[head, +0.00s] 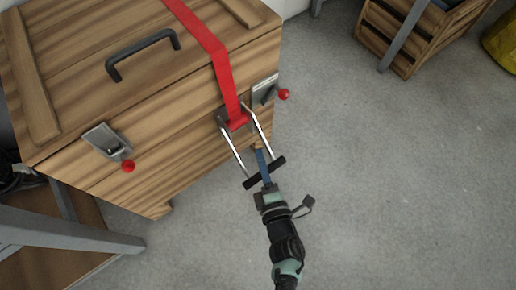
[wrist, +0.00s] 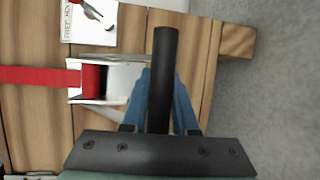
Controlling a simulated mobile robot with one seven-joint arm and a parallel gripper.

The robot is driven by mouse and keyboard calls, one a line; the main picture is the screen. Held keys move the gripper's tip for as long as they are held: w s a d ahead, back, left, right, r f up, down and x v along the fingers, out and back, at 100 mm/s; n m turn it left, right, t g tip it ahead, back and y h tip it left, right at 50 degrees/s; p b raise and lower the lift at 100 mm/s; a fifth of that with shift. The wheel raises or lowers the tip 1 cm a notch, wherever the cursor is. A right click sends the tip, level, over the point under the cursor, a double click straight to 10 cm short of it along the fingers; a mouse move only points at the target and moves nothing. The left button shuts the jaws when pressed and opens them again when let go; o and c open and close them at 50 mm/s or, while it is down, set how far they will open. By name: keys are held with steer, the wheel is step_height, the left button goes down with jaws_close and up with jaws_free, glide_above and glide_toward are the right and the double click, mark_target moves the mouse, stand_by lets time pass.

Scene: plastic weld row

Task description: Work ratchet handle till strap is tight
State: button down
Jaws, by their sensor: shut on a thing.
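The red strap (head: 212,48) runs over the lid of a wooden crate (head: 180,119) and down its front face into the ratchet (head: 236,119). The ratchet handle (head: 252,181) sticks out from the crate front, with two bright side bars and a black crossbar grip. My gripper (head: 265,178) is shut on the black grip. In the wrist view the black grip (wrist: 162,75) lies between my blue fingers (wrist: 162,103), and the red strap (wrist: 38,76) enters the metal ratchet frame (wrist: 103,80). How tight the strap is cannot be told.
Latches with red knobs sit on the crate front, one left (head: 107,142) and one right (head: 265,91) of the ratchet. A black lid handle (head: 143,54) is on top. A slatted wooden crate (head: 405,38) stands at the back right. The grey floor (head: 400,180) at right is clear.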

steer(key=r+p, duration=0.1)
steer(key=p, duration=0.1)
steer(key=s+r+g+p, duration=0.1)
steer(key=p, duration=0.2)
steer(key=d+r+g+p, duration=0.1)
steer(key=p, duration=0.1)
steer(key=shift+s+n+h, duration=0.3)
steer(key=p, duration=0.2)
steer(key=s+r+g+p, duration=0.1)
steer(key=p, duration=0.2)
steer(key=shift+d+r+n+g+h, duration=0.15)
steer(key=shift+d+n+g+h, duration=0.15)
steer(key=shift+s+d+r+p, duration=0.15)
steer(key=shift+d+r+p, duration=0.1)
steer(key=shift+p, duration=0.55)
steer(key=shift+s+d, duration=0.1)
steer(key=shift+s, duration=0.05)
steer(key=c, duration=0.9)
jaws_free()
steer(key=shift+o, duration=1.1)
steer(key=shift+r, duration=0.1)
